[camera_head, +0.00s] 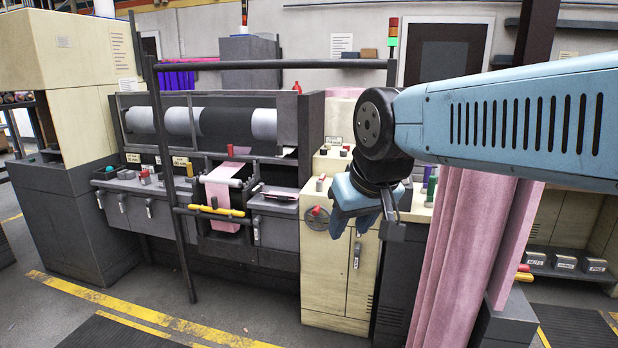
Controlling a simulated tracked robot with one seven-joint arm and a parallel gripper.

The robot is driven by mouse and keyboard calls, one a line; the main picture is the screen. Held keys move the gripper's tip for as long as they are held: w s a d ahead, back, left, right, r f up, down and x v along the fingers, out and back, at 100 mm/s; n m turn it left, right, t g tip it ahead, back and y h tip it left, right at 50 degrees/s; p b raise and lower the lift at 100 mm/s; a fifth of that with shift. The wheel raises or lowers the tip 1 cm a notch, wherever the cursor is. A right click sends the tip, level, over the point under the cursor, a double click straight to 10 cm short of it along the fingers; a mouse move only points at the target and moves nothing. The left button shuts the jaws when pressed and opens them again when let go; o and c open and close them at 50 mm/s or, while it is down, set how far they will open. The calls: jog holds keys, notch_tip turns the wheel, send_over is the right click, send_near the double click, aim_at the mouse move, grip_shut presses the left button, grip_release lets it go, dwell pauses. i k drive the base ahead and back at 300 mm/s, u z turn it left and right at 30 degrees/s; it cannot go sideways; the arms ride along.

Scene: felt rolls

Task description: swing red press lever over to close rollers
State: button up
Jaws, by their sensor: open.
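A small red knob or handle (316,210) sits on a round grey disc on the front of the cream cabinet, below its control top. It looks like the red press lever, but it is too small to tell which way it points. My gripper (364,222) is open and empty, pointing down just right of the red handle, apart from it in the picture; the depth between them is unclear. Left of the cabinet, pale rollers (222,183) sit with a pink felt strip (224,205) running over them. Whether the rollers touch is hidden.
A yellow bar (216,211) crosses in front of the felt strip. A dark pipe frame (172,180) stands at the machine's left front. Hanging pink felt (462,250) is close on the right, below my arm. Striped floor (150,328) lies open at front left.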

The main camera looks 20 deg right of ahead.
aim_at(319, 182)
jog(key=z, duration=0.1)
jog(key=i, duration=0.9)
jog(key=u, duration=0.05)
